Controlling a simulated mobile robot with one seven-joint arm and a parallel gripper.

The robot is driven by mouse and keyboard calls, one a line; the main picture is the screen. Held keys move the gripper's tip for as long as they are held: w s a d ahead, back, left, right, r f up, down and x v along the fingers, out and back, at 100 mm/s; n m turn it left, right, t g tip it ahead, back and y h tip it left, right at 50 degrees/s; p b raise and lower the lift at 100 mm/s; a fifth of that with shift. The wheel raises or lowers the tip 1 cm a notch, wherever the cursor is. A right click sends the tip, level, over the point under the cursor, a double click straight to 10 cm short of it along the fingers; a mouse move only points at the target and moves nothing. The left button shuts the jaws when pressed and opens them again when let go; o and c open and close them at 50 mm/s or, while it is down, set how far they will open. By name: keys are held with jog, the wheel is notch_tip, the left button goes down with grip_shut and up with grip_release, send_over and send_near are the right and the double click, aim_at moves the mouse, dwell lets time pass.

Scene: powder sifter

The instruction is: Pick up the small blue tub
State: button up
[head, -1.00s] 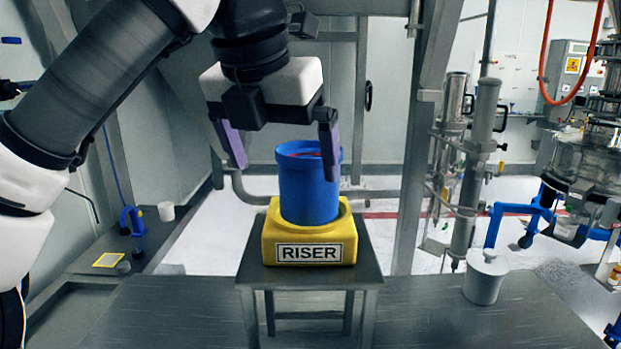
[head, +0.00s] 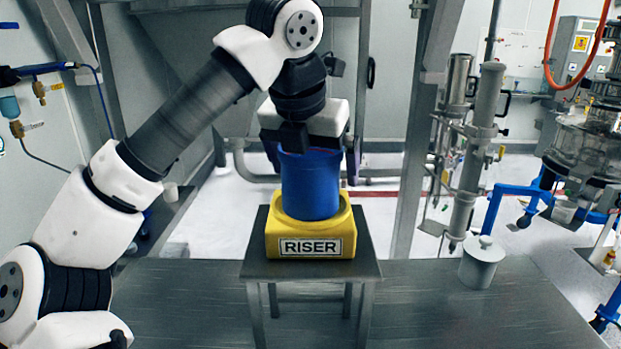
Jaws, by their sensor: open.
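The small blue tub (head: 311,188) stands upright in the yellow block marked RISER (head: 310,240), near the middle of the head view.
A white lidded pot (head: 482,262) stands on the bench at the right. A grey metal post (head: 416,150) rises behind the stool, to its right.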

jog(key=c, duration=1.1)
jog(key=shift+r, duration=0.15)
jog(key=shift+r+p, duration=0.55)
jog(key=s, duration=0.1)
jog(key=s+a+r, duration=0.1)
jog(key=s, duration=0.1)
jog(key=shift+s+a+r, duration=0.1)
jog(key=shift+a+r, duration=0.1)
jog(key=shift+r, duration=0.15)
jog(key=s+a, duration=0.1)
jog(key=s, duration=0.3)
jog(key=s+a+b, duration=0.1)
jog(key=s+a, duration=0.1)
jog(key=s, duration=0.3)
jog(key=s+a+b, duration=0.1)
jog(key=s+a, duration=0.1)
jog(key=s, duration=0.2)
jog(key=shift+s+a+r, duration=0.2)
jog(key=shift+a+r, duration=0.05)
